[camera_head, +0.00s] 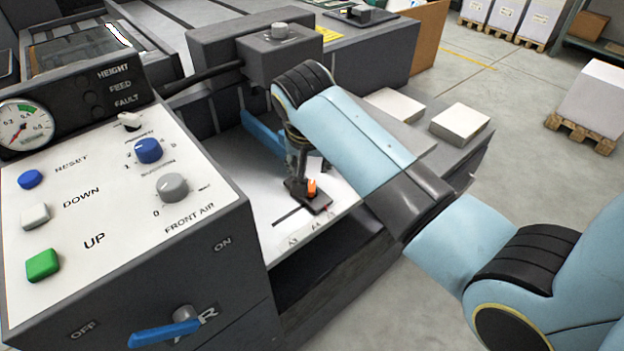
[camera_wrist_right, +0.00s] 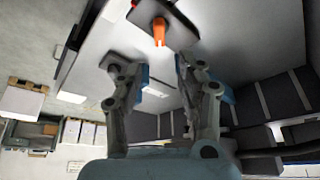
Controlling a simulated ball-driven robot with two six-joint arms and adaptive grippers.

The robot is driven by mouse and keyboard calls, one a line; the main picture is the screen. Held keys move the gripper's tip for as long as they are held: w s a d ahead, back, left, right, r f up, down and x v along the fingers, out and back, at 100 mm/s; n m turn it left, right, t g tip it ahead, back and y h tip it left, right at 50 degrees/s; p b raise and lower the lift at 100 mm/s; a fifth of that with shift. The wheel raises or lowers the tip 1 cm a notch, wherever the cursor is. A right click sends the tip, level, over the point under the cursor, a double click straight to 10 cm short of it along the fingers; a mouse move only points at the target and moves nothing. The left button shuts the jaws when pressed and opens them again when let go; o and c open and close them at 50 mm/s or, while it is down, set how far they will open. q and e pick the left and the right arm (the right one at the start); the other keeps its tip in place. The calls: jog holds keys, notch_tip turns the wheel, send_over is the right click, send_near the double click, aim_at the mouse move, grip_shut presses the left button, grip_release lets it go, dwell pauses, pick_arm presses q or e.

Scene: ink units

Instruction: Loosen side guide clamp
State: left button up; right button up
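The side guide clamp shows as an orange lever (camera_head: 312,188) on a small dark base (camera_head: 318,205), on the pale feed table near a printed scale. In the right wrist view the orange lever (camera_wrist_right: 159,33) stands on its dark plate (camera_wrist_right: 180,22), beyond the fingertips and roughly in line with the gap between them. My right gripper (camera_head: 298,170) points down just behind the lever in the head view, partly overlapping the clamp. In the wrist view its fingers (camera_wrist_right: 161,78) are apart with nothing between them. I see no contact with the lever. My left gripper is out of view.
A control panel (camera_head: 110,220) with buttons, knobs and a blue valve handle (camera_head: 165,333) stands at the left. A grey box (camera_head: 280,55) with a knob is behind my right arm. Paper stacks (camera_head: 460,122) lie to the right. A blue bar (camera_head: 262,133) is behind the gripper.

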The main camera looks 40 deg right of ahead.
aim_at(312, 181)
jog(key=b+x, duration=0.1)
jog(key=x, duration=0.7)
jog(key=shift+d+f+b, duration=0.1)
jog(key=shift+f+b, duration=0.15)
jog(key=shift+b, duration=0.15)
jog(key=shift+c, duration=0.3)
grip_shut()
